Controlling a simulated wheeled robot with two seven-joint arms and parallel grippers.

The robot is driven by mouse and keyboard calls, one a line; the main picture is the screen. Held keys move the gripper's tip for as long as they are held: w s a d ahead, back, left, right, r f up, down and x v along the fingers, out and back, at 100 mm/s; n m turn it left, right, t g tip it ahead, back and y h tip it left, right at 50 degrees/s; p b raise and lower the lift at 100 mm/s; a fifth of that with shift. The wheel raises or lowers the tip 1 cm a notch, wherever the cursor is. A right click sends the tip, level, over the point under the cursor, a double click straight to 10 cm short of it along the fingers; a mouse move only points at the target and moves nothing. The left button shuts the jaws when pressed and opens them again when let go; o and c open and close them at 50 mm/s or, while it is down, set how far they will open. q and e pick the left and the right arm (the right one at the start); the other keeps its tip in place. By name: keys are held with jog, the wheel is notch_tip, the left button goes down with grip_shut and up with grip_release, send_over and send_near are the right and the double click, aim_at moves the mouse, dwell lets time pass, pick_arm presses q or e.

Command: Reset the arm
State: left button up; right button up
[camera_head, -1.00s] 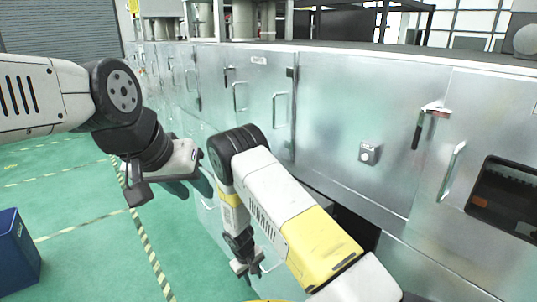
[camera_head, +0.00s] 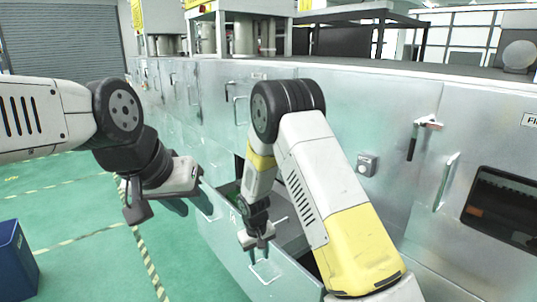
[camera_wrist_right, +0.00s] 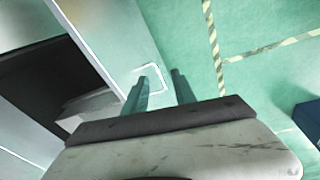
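My right gripper (camera_head: 258,243) hangs low, just above the handle (camera_head: 266,270) on the front of a pulled-out drawer (camera_head: 236,258). In the right wrist view its two fingers (camera_wrist_right: 159,75) are apart, with nothing seen held between them. The drawer's handle (camera_wrist_right: 163,74) shows by the fingertips there; whether they touch cannot be told. My right arm hides part of the drawer's inside.
A long row of metal cabinets (camera_head: 335,115) with handles runs along the right. A blue bin (camera_head: 15,262) stands at lower left. The green floor (camera_head: 80,215) between is clear.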

jog(key=s+d+r+m+y, duration=0.1)
jog(key=s+d+r, duration=0.15)
jog(key=r, duration=0.55)
jog(key=s+d+r+m+t, duration=0.1)
jog(key=d+r, duration=0.3)
jog(key=r, duration=0.4)
jog(key=s+d+r+m+y, duration=0.1)
jog(key=s+d+r, duration=0.15)
jog(key=r, duration=0.55)
jog(key=s+d+r+m+t, duration=0.1)
jog(key=s+d+r, duration=0.3)
jog(key=s, duration=0.5)
jog(key=s+d+r+m+t, duration=0.1)
jog(key=s+d+r, duration=0.3)
jog(key=s+r, duration=0.4)
jog(key=shift+s+d+r+t+y, duration=0.3)
jog(key=shift+s+t, duration=0.15)
jog(key=shift+t, duration=0.25)
